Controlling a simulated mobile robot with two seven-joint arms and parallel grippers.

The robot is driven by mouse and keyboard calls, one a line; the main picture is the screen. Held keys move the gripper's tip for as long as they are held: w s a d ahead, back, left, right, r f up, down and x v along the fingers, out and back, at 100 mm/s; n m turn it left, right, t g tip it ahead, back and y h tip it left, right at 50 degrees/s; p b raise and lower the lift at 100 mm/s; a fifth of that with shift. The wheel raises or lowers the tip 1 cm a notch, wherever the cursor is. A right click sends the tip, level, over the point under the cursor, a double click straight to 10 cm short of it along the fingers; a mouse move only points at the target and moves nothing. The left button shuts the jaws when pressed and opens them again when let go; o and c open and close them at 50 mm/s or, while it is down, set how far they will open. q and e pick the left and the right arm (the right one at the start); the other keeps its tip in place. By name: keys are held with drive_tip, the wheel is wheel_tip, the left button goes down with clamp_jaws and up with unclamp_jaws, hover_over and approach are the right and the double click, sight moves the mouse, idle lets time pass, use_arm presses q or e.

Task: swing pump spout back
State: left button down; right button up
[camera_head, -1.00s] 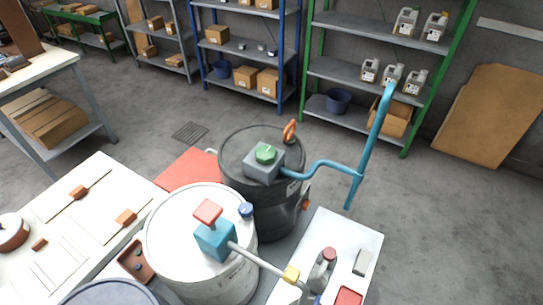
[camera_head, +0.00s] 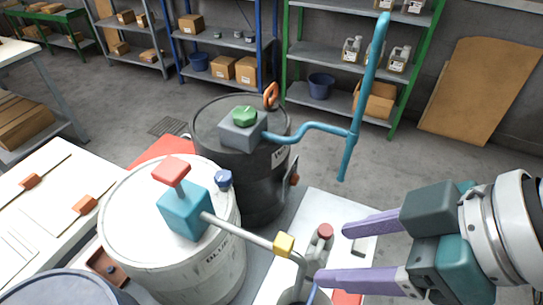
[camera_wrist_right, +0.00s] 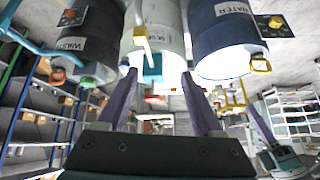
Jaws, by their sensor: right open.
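The teal pump (camera_head: 186,210) with a red knob stands on the white drum (camera_head: 135,245). Its grey spout (camera_head: 243,234) reaches right, carries a yellow block (camera_head: 284,245) and bends down at its end. My right gripper (camera_head: 332,254), with purple fingers, is open just right of the bent end; I see nothing gripped. The teal pump also shows between the fingers in the right wrist view (camera_wrist_right: 152,72). My left gripper (camera_wrist_right: 260,122) seems to show only at the right of that view; its jaw state is unclear.
A dark drum (camera_head: 262,190) behind has a grey pump (camera_head: 242,130) with a green knob and a long blue pipe (camera_head: 362,95) standing tall. A white table (camera_head: 335,205) with small items lies under my right gripper. Open floor lies behind, before the shelves.

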drive_tip(key=n+y+b, duration=0.2)
drive_tip(key=b, duration=0.4)
approach(285, 241)
drive_tip(key=s, duration=0.1)
drive_tip(key=x, duration=0.3)
drive_tip(key=b+x, duration=0.1)
drive_tip(key=x, duration=0.6)
drive_tip(key=shift+w+a, duration=0.1)
drive_tip(key=shift+w, duration=0.4)
use_arm(q)
wheel_tip(285, 241, down, 10)
drive_tip(key=shift+f, duration=0.2)
use_arm(e)
clamp_jaws()
